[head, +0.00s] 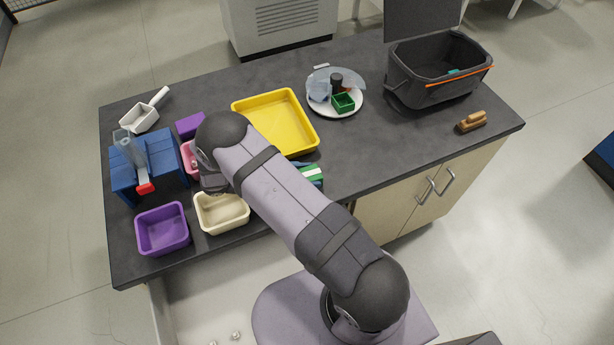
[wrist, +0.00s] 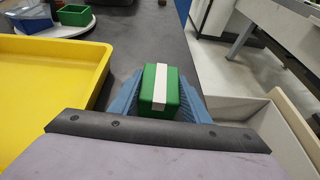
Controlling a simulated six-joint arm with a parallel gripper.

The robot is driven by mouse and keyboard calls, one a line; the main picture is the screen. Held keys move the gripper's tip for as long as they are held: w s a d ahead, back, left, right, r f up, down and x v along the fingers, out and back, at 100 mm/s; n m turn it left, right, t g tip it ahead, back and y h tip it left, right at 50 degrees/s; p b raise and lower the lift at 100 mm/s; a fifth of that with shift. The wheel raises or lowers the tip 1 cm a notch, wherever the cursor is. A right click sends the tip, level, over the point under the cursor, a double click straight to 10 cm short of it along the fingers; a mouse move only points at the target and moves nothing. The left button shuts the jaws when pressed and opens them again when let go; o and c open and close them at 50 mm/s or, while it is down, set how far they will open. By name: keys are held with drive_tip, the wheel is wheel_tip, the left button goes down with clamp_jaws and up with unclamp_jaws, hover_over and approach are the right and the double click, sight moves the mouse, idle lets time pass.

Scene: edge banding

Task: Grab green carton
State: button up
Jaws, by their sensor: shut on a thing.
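The green carton (head: 314,174) with a white band is partly hidden behind my arm, to the right of the yellow tray's front corner. In the wrist view the green carton (wrist: 160,92) sits between the two blue fingers of my gripper (wrist: 161,88). The fingers touch its left and right sides, so the gripper is shut on it. In the head view my gripper (head: 309,170) shows only as a bit of blue by the carton. I cannot tell whether the carton is resting on the worktop or just above it.
The yellow tray (head: 241,104) lies just left of the carton. Behind are a white plate (head: 351,108) with small items and a dark open bin (head: 432,85). A brown brush (head: 472,122) lies at right. Purple (head: 162,229) and cream (head: 221,213) bins stand front left. The worktop right of the carton is clear.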

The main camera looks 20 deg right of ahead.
sight(306, 175)
drive_tip(key=shift+r, duration=0.15)
drive_tip(key=shift+r+b, duration=1.2)
drive_tip(key=shift+r, duration=3.7)
